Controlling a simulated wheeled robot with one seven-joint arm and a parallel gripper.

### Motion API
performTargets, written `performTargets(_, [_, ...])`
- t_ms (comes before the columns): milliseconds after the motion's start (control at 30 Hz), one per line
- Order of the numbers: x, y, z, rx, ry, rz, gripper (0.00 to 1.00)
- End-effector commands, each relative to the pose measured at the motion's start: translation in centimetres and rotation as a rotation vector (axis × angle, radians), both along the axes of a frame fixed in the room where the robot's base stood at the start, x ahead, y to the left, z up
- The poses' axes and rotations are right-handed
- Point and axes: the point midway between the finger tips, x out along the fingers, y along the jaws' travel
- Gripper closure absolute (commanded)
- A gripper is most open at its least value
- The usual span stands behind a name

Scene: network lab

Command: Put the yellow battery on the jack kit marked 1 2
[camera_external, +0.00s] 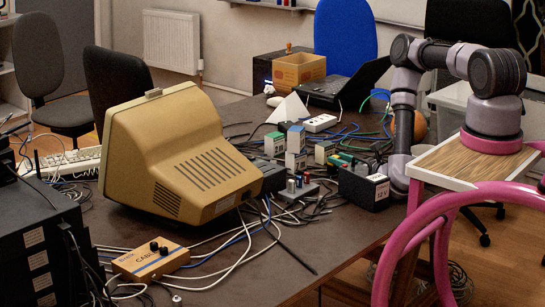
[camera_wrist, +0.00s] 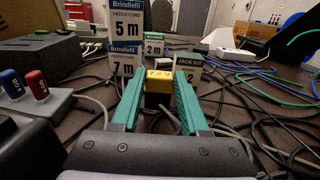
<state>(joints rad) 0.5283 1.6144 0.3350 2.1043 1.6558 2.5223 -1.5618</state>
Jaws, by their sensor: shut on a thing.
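In the wrist view, the yellow battery (camera_wrist: 159,75), with a dark lower part, is between the green fingertips of my gripper (camera_wrist: 157,82), which is shut on it. The jack kit (camera_wrist: 188,66) is a small box with a dark top band and a pale face, just beyond the right finger. The finger covers part of its marking; a 2 shows.
Patch cord boxes marked 5 m (camera_wrist: 126,20), 7 m (camera_wrist: 124,62) and 2 m (camera_wrist: 154,46) stand close by. Red and blue posts (camera_wrist: 37,84) rise at the left. Loose cables cover the table. A big beige monitor (camera_external: 180,155) stands to the left.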

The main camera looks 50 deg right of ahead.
Motion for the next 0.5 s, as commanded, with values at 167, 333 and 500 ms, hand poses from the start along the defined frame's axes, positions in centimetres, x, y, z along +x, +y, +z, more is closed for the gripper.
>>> performTargets(167, [0.01, 0.0, 0.04, 0.0, 0.0, 0.0, 1.0])
performTargets(333, [-0.02, 0.01, -0.37, 0.0, 0.001, 0.0, 0.52])
performTargets(500, [-0.01, 0.0, -0.32, 0.0, 0.0, 0.0, 0.26])
